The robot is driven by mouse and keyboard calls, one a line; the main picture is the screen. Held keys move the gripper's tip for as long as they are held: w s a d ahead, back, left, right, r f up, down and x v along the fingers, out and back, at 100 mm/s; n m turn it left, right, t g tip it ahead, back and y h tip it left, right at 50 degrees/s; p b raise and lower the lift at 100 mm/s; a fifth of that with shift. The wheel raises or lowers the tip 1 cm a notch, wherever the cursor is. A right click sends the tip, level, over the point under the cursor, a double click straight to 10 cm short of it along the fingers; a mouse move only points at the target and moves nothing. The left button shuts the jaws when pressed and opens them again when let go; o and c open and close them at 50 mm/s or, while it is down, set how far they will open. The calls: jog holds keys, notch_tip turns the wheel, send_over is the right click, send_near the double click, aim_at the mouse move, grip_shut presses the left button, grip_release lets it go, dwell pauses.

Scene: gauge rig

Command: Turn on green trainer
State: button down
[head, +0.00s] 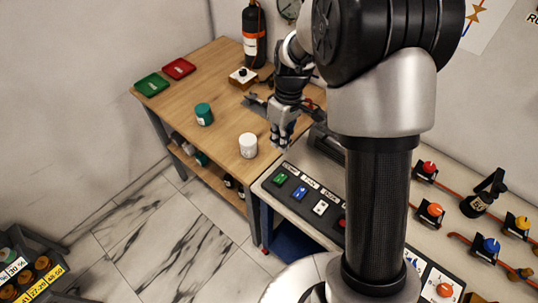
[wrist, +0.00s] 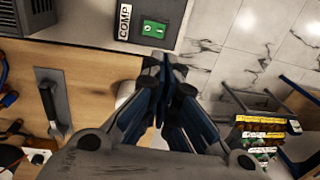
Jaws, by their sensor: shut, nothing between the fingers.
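In the wrist view the green switch (wrist: 154,29) lies beside a label reading COMP (wrist: 125,20). My gripper (head: 281,145) is shut and empty, pointing down above the wooden table's right edge, behind the panel. In the wrist view its fingertips (wrist: 164,62) show just below the green switch, apart from it in the picture. My arm hides part of the panel's right side.
A white jar (head: 248,145) stands close left of my gripper, and a teal jar (head: 204,114) farther left on the wooden table (head: 175,100). A trowel (wrist: 50,103) lies on the table. Red and green trays (head: 152,85) are at the back left. Orange and blue knobs stand right.

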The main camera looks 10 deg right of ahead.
aim_at(275, 178)
jog(key=shift+w+f, duration=0.1)
jog(key=shift+f, duration=0.15)
jog(key=f+b, duration=0.1)
jog(key=f, duration=0.3)
jog(key=a+f+b, duration=0.1)
jog(key=f, duration=0.4)
jog(key=s+f+b, duration=0.1)
jog(key=f+b, duration=0.1)
jog(key=f, duration=0.3)
jog(key=shift+a, duration=0.2)
jog(key=shift+s+a+f+b, duration=0.15)
jog(key=shift+f+b, duration=0.2)
jog(key=shift+f, duration=0.05)
jog(key=shift+r, duration=0.1)
